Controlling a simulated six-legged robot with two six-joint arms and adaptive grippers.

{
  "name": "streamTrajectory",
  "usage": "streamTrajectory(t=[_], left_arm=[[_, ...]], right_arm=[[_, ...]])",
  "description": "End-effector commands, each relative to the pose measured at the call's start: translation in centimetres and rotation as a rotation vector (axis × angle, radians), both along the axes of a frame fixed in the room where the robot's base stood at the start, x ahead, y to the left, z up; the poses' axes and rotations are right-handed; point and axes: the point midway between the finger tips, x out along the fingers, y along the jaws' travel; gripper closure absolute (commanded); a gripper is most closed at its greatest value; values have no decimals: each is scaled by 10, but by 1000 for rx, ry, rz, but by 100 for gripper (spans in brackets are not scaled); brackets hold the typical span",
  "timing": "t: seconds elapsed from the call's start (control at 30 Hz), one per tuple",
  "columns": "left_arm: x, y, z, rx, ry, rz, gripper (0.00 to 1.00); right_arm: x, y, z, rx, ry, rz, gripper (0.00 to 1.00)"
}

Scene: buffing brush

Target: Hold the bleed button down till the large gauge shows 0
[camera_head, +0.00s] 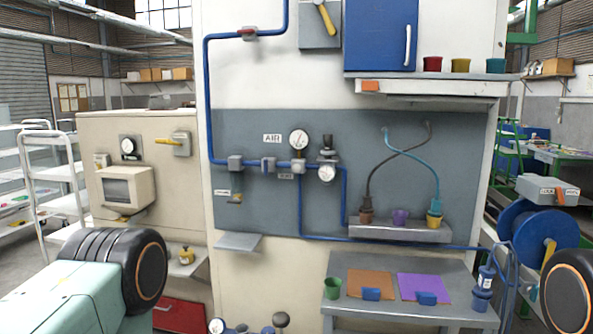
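The large gauge (299,139) is a round white dial on the grey wall panel, right of the "AIR" label (272,138). Its needle is too small to read. A smaller gauge (326,173) sits lower right under a dark-topped fitting (328,148). Below the large gauge is a pale fitting (298,166) on the blue pipe, with a small label (286,176) that I cannot read. I cannot tell which part is the bleed button. My arms show at the lower left and lower right edges, both well apart from the panel; neither gripper shows.
A small grey shelf (239,242) juts out below the pipe. A table (400,312) at lower right holds a green cup, orange and purple mats and blue blocks. A blue hose reel (520,228) stands at right. Knobs and another gauge show at the bottom edge.

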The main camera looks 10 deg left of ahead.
Motion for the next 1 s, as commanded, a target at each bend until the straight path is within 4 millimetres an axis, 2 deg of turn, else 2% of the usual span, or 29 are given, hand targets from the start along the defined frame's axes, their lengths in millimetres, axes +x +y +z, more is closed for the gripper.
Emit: streamTrajectory(t=[0.07, 0.9, 1.0], left_arm=[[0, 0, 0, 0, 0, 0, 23], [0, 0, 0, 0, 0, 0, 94], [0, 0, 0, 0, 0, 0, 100]], right_arm=[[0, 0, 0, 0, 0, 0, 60], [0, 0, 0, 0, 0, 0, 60], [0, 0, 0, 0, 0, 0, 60]])
